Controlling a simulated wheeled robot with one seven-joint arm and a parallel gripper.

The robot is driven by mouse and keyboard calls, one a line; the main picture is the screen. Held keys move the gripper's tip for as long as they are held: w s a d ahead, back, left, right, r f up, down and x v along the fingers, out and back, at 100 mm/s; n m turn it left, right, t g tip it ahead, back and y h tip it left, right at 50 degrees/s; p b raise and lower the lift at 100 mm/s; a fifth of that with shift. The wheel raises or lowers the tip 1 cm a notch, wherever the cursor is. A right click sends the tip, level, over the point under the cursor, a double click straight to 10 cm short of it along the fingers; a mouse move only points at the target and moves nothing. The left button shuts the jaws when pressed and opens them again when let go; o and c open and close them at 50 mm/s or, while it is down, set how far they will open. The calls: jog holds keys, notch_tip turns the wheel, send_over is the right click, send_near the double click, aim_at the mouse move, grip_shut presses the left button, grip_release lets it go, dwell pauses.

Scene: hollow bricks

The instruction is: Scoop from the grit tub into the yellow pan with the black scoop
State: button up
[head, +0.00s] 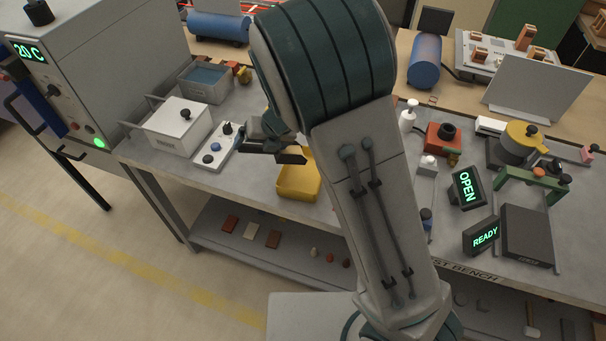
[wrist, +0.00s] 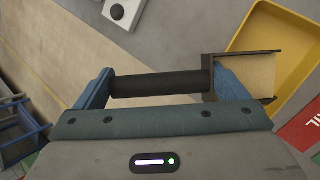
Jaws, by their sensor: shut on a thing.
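The black scoop (wrist: 265,99) is in my gripper (wrist: 162,84), whose blue fingers are shut on its dark round handle in the wrist view. A flat tan fill, looking like grit, shows inside the scoop. The scoop also shows in the head view (head: 291,157), level or nearly so, in front of my gripper (head: 264,145). The yellow pan (head: 297,186) stands on the bench just below the scoop. In the wrist view the scoop overlaps the left edge of the pan (wrist: 245,40). I cannot pick out the grit tub for sure; my arm hides part of the bench.
A grey bin with blue contents (head: 207,78) and a white lidded box (head: 179,127) stand left on the bench. A pale panel with knobs (head: 214,148) lies left of the pan. OPEN (head: 467,188) and READY (head: 482,236) signs stand right of my arm.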

jog(key=shift+w+d+r+y+b, duration=0.2)
jog(key=shift+d+r+y+b, duration=0.1)
jog(key=shift+d+y, duration=0.1)
jog(key=shift+w+d+r+y, duration=0.1)
jog(key=shift+d+r+y, duration=0.25)
jog(key=shift+r, duration=0.2)
jog(key=shift+w+d+r+m+g+y+b, duration=0.3)
jog(key=shift+d+r+m+y+b, duration=0.15)
jog(key=shift+d+y, duration=0.3)
jog(key=shift+r, duration=0.25)
jog(key=shift+w+d+r+y, duration=0.2)
jog(key=shift+d+r+y, duration=0.1)
jog(key=shift+d+y, duration=0.45)
jog(key=shift+d+r+g+y, duration=0.15)
jog(key=shift+r+g+y, duration=0.1)
jog(key=shift+g, duration=0.05)
